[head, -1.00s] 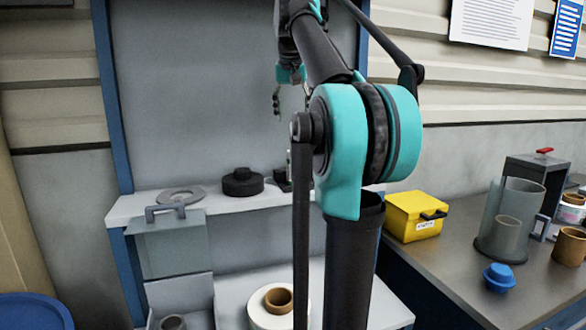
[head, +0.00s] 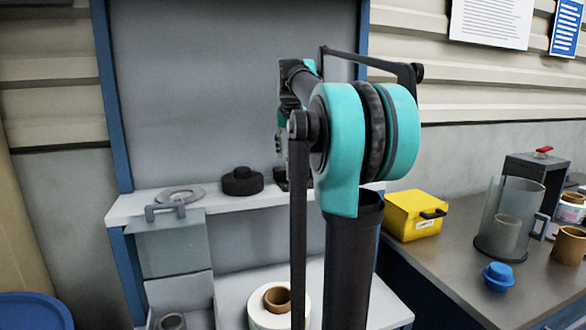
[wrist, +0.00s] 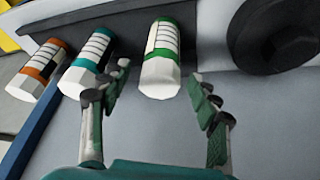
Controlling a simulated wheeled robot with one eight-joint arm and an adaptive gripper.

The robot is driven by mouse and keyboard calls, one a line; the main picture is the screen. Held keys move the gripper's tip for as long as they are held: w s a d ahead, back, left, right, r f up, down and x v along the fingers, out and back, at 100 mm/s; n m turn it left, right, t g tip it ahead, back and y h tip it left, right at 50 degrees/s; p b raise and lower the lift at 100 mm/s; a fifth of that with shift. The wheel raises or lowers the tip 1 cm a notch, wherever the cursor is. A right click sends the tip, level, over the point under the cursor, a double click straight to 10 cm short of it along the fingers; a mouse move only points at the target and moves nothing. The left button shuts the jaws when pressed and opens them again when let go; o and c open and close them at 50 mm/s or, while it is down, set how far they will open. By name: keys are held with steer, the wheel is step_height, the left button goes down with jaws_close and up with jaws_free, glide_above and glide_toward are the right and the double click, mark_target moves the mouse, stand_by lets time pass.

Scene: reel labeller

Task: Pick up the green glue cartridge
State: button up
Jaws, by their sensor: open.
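The green glue cartridge (wrist: 161,62) is white with a green band, a green top edge and a printed label. It shows in the wrist view, upper middle, among a row of similar cartridges. My gripper (wrist: 168,84) is open in the wrist view. Its two fingers stand apart to the left and right of the green cartridge's near end, and neither clearly touches it. In the head view the cartridge is not visible, and my arm hides most of my gripper.
A teal-banded cartridge (wrist: 88,70) stands close left of the green one, by the left finger. An orange-banded cartridge (wrist: 38,72) is farther left. A black round part (wrist: 272,32) is at right. In the head view a yellow box (head: 414,216) sits on the right bench.

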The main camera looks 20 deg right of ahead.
steer(key=shift+w+d+f, duration=0.1)
steer(key=shift+w+f, duration=0.15)
steer(key=shift+f, duration=0.45)
steer(key=shift+c, duration=0.4)
steer(key=c, duration=1.3)
steer(key=shift+r, duration=0.1)
steer(key=shift+c, duration=0.2)
